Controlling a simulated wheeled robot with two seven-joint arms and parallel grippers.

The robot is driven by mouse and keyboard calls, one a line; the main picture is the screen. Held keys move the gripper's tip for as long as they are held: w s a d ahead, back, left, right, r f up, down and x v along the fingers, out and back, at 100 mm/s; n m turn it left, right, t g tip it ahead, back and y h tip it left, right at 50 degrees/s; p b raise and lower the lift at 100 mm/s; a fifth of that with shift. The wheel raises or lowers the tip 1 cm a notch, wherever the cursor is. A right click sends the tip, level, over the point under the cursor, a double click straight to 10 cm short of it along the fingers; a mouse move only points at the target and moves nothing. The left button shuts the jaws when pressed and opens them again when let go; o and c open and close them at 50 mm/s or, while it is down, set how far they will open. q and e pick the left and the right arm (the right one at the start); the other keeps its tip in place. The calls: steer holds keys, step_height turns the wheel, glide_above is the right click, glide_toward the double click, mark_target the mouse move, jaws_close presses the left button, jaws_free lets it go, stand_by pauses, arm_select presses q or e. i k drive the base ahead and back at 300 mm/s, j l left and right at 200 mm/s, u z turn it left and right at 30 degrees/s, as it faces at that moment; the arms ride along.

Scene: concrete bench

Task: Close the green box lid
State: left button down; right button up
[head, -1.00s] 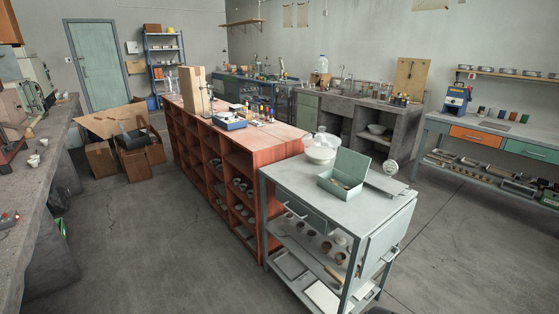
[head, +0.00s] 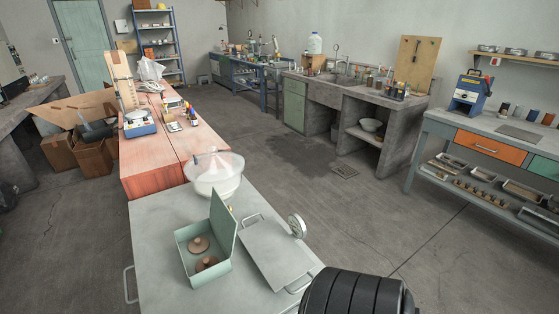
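The green box (head: 203,266) stands on the grey metal cart top in the head view, in the lower middle-left. Its lid (head: 222,235) is open and stands roughly upright along the box's right side. Two round brown pieces with knobs (head: 198,244) lie inside the box. Neither of my grippers shows in the head view. A black ribbed part at the bottom edge, right of the cart, looks like part of my own arm.
A grey tray with handles (head: 275,252) lies right of the box, with a round dial gauge (head: 297,226) at its far corner. A clear domed vessel (head: 214,176) stands behind the box. The cart top (head: 157,222) is bare to the left.

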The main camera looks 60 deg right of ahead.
mark_target(221, 215)
steer(key=k+l, duration=0.15)
steer(key=l, duration=0.25)
steer(key=k+l, duration=0.1)
steer(key=l, duration=0.35)
steer(key=k+l, duration=0.15)
steer(key=l, duration=0.25)
steer(key=k+l, duration=0.1)
steer(key=l, duration=0.3)
steer(key=k+l, duration=0.15)
steer(key=l, duration=0.25)
